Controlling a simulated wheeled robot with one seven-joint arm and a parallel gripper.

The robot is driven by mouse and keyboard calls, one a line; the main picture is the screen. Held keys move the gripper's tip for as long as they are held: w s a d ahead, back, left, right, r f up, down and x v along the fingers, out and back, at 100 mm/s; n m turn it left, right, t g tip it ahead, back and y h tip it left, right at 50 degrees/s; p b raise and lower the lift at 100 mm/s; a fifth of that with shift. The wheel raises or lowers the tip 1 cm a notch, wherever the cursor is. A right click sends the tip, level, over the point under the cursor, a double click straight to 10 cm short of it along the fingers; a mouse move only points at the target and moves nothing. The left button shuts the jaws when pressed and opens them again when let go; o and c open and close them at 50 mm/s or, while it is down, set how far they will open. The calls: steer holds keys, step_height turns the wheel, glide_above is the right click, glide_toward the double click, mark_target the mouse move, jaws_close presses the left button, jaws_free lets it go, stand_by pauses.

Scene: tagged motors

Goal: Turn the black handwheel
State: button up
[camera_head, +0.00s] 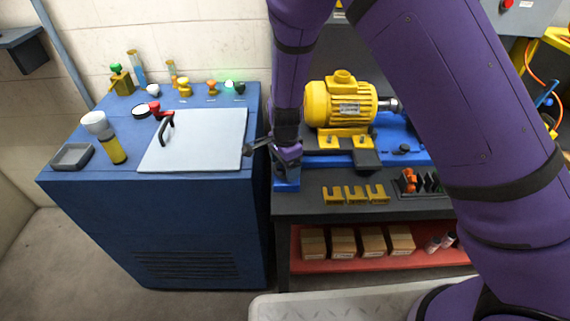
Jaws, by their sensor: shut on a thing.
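My gripper (259,146) is at the end of my purple arm, between the blue cabinet and the motor bench. Its dark jaws reach left past the wrist and are shut on a small dark part. My wrist and the small scale hide most of that part, so I cannot tell whether it is the black handwheel. A flat round black knob (404,149) lies on the blue motor base (388,131), to the right of the yellow motor (342,103). A small black knob (239,87) stands at the cabinet's back right, beside a green light.
The blue cabinet (200,200) carries a pale lid (205,140) with a black handle, a grey tray (72,157) and several coloured knobs. Yellow brackets (355,194) lie on the bench front. My arm covers much of the right side.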

steer(key=m, duration=0.5)
steer(key=shift+w+m, duration=0.1)
steer(key=shift+m, duration=2.4)
steer(key=o, duration=0.8)
steer(key=shift+o, duration=0.2)
steer(key=shift+r, duration=0.1)
step_height(320, 180, up, 11)
